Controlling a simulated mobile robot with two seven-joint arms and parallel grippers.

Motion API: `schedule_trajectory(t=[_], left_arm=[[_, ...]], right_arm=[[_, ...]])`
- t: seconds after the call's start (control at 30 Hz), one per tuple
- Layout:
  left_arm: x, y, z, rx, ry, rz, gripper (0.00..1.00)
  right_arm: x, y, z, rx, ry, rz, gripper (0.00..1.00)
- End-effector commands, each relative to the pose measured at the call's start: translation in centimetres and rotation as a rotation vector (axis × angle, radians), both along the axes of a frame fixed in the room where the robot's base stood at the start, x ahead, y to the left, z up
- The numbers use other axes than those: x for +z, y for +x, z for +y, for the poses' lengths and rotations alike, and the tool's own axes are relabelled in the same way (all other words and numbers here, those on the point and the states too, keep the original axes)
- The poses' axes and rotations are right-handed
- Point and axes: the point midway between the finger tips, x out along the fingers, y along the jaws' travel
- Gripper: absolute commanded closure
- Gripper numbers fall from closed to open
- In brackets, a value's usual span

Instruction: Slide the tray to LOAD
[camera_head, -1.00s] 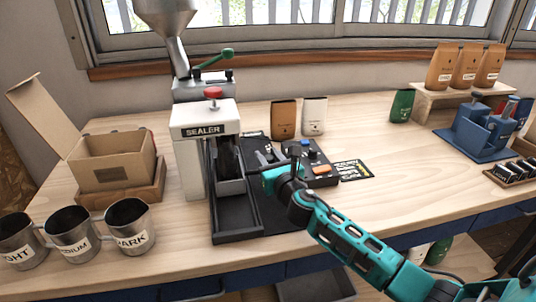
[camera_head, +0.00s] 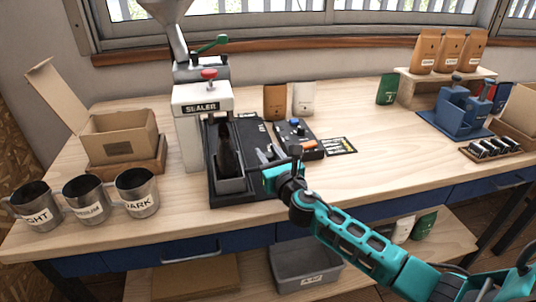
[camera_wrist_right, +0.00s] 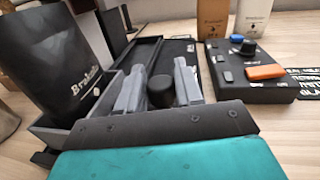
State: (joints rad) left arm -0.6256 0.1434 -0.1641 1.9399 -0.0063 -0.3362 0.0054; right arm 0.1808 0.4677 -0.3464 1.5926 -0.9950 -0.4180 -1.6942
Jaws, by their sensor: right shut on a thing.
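The tray (camera_head: 231,186) is a dark open-topped box at the near end of a black rail base (camera_head: 214,199), in front of the sealer (camera_head: 203,107). A black bag (camera_head: 228,150) stands upright in it; both also show at the left of the right wrist view, the tray (camera_wrist_right: 62,138) and the lettered bag (camera_wrist_right: 50,60). My right gripper (camera_head: 264,156) is beside the tray on its right. In the wrist view its grey fingers (camera_wrist_right: 160,90) are shut on a black knob (camera_wrist_right: 160,88). The knob's joint to the tray is hidden. No LOAD mark is legible. My left gripper is out of view.
A control box (camera_head: 296,138) with coloured buttons stands right of the rail. Several steel mugs (camera_head: 138,193) and an open carton (camera_head: 118,140) are at the left. Brown and white bags (camera_head: 303,98) stand behind.

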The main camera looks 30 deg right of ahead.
Motion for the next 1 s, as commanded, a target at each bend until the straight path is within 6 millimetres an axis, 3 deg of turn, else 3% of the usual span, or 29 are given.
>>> schedule_trajectory(t=[0.27,0.3,0.5,0.77,1.0], left_arm=[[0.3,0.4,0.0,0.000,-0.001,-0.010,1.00],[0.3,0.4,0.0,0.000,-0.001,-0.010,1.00],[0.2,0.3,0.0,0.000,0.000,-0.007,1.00],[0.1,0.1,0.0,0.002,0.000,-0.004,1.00],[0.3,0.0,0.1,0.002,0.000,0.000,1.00]], right_arm=[[-0.4,-0.2,0.2,0.005,0.000,0.007,1.00],[-0.4,-0.3,0.2,0.005,0.000,0.008,0.62],[-0.3,-0.2,0.2,0.004,0.000,0.006,0.45],[-0.3,-0.3,0.1,0.003,0.000,0.005,0.45],[-0.3,-3.3,0.5,0.005,-0.001,0.007,0.45]])
